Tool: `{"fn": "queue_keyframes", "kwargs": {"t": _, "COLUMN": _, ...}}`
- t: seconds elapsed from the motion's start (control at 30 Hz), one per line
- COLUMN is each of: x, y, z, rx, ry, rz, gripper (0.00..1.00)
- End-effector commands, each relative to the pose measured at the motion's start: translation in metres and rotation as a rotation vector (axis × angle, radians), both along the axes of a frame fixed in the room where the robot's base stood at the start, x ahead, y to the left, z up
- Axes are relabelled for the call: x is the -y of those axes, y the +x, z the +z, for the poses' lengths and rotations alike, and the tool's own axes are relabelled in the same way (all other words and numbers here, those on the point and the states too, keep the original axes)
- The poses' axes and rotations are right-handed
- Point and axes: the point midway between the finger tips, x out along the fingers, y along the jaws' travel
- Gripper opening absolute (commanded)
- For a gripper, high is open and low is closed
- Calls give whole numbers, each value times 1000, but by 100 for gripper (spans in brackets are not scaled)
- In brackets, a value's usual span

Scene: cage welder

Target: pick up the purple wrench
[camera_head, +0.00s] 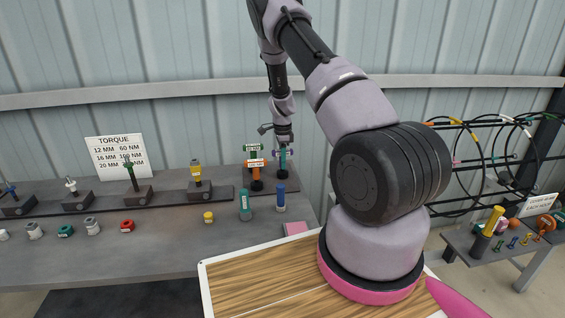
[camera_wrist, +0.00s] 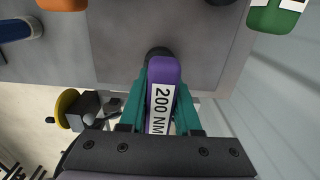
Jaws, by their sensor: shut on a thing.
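The purple wrench (camera_wrist: 163,72) carries a white label reading 200 NM and lies between the teal fingers of my gripper (camera_wrist: 162,105) in the wrist view. The fingers are shut on it. In the head view my gripper (camera_head: 282,158) is at the back right of the grey bench, and a small bit of purple (camera_head: 275,154) shows beside the fingers. A dark round base sits under the wrench's far end in the wrist view; I cannot tell whether the wrench touches it.
Orange (camera_head: 255,163) and green (camera_head: 251,148) labelled tools stand close to the left of my gripper. Teal (camera_head: 244,205) and blue (camera_head: 281,198) cylinders stand in front. A torque sign (camera_head: 118,158) leans at the back wall. Cables hang on a rack (camera_head: 470,160) at right.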

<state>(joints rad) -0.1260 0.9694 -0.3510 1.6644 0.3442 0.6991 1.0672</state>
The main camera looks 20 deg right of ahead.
Motion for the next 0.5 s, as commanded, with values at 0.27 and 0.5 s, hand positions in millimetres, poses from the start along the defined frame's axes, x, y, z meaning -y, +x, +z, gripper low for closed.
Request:
{"fn": "queue_keyframes", "kwargs": {"t": 0.27, "x": 0, "y": 1, "z": 6, "rx": 3, "ry": -1, "rz": 0, "gripper": 0}}
{"fn": "queue_keyframes", "kwargs": {"t": 0.5, "x": 0, "y": 1, "z": 47, "rx": 4, "ry": 0, "rz": 0, "gripper": 0}}
